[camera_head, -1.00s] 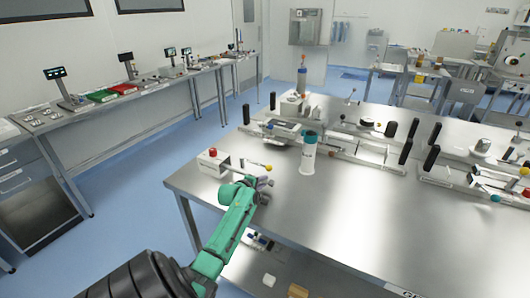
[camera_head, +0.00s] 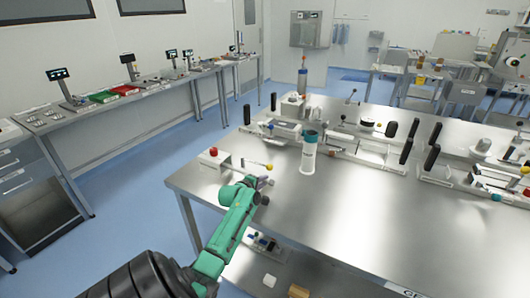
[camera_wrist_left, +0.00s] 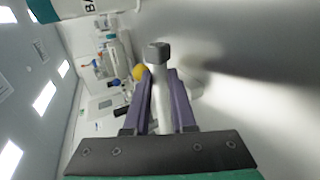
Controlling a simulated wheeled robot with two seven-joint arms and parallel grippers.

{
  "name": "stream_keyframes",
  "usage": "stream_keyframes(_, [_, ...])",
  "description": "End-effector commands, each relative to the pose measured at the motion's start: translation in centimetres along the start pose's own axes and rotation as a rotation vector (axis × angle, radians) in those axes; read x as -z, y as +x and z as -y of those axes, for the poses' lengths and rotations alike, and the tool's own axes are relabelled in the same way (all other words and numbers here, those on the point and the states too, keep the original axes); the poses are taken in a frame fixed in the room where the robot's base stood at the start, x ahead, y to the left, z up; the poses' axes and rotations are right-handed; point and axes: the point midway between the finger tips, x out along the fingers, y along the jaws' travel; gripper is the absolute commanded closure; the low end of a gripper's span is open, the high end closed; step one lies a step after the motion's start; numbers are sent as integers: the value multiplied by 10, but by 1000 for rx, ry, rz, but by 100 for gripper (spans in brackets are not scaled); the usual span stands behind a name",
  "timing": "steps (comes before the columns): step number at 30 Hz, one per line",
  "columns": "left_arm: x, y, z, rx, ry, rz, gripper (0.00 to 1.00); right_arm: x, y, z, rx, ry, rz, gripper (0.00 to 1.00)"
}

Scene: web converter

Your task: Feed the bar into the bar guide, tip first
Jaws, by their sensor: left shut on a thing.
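My left gripper (camera_head: 262,183) is over the near left part of the steel table. In the left wrist view its two purple fingers (camera_wrist_left: 160,78) are shut on a pale bar (camera_wrist_left: 161,100). The bar runs between the fingers, and its grey squarish end (camera_wrist_left: 158,52) sticks out beyond the fingertips. In the head view the bar is too small to make out. I cannot tell for certain which fixture is the bar guide. A thin rod with a yellow ball (camera_head: 269,167) lies just beyond the gripper, and the ball (camera_wrist_left: 139,72) shows beside the left finger. My right gripper is out of view.
A white box with a red button (camera_head: 214,153) stands left of the gripper. A white bottle with a teal top (camera_head: 308,155) stands to its right. Fixtures with black handles (camera_head: 405,151) fill the table's far side. The table's near right surface (camera_head: 370,215) is clear.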

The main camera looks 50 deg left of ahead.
Motion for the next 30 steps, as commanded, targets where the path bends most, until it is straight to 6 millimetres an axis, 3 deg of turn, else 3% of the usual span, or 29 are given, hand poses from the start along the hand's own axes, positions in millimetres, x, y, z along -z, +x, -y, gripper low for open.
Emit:
stream_keyframes(1, [9, -2, 13, 27, 5, -16, 100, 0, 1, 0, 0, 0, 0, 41])
stream_keyframes(3, [9, -2, 13, 28, 5, -15, 100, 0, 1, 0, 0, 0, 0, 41])
stream_keyframes(4, [9, -1, 13, 29, 5, -15, 65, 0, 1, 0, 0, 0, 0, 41])
stream_keyframes(6, [9, -1, 14, 30, 4, -15, 42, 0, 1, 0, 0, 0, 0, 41])
stream_keyframes(17, [6, -7, 15, 32, 1, -11, 42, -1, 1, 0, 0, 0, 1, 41])
stream_keyframes(23, [4, -34, 13, 28, 4, -12, 42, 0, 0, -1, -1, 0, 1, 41])
stream_keyframes(30, [-2, -84, 7, 15, 9, -11, 42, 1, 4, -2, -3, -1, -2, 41])
